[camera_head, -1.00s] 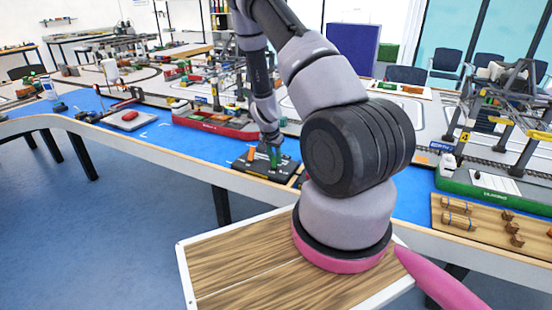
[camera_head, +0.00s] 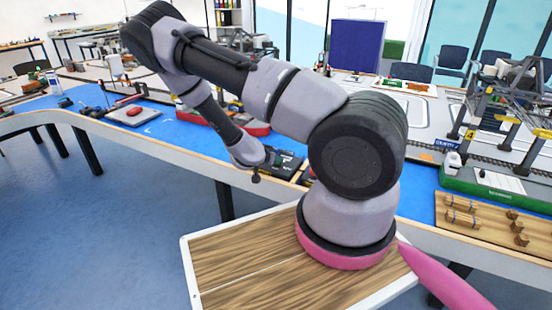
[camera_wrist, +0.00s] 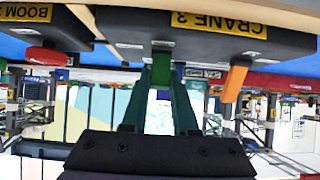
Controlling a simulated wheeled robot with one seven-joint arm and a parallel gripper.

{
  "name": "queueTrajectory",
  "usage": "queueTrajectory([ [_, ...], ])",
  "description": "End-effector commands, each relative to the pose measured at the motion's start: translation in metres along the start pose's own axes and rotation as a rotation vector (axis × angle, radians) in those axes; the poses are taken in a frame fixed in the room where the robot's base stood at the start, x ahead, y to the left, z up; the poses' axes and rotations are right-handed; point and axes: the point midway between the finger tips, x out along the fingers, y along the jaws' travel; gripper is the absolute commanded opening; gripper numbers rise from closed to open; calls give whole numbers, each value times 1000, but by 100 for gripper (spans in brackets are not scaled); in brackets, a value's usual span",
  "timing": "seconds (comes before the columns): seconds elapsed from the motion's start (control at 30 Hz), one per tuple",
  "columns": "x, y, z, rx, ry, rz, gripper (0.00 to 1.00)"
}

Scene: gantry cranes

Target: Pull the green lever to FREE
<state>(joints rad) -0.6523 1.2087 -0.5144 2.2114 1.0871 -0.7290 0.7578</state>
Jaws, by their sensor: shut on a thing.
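The wrist view looks upside down at a dark console (camera_wrist: 130,25) with a yellow CRANE 3 label. The green lever (camera_wrist: 161,68) sticks out of it, and an orange lever (camera_wrist: 234,82) stands beside it to the right. My gripper (camera_wrist: 162,76) has its two fingers on either side of the green lever's end and is shut on it. No FREE mark is readable, so the lever's setting cannot be told. In the head view the console (camera_head: 287,166) is partly hidden behind my arm's end, and the levers and fingers are hidden.

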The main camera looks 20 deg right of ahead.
Motion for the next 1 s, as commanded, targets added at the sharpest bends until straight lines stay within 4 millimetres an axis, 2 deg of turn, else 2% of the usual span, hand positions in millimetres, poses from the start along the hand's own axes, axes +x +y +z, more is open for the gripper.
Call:
queueTrajectory([
  [0.5, 0, 0, 2, -1, 18, 1, 0],
  [0.53, 0, 0, 2, -1, 18, 1, 31],
  [0.6, 0, 0, 2, -1, 18, 1, 57],
  [1.0, -6, 0, 2, -1, 19, 0, 57],
])
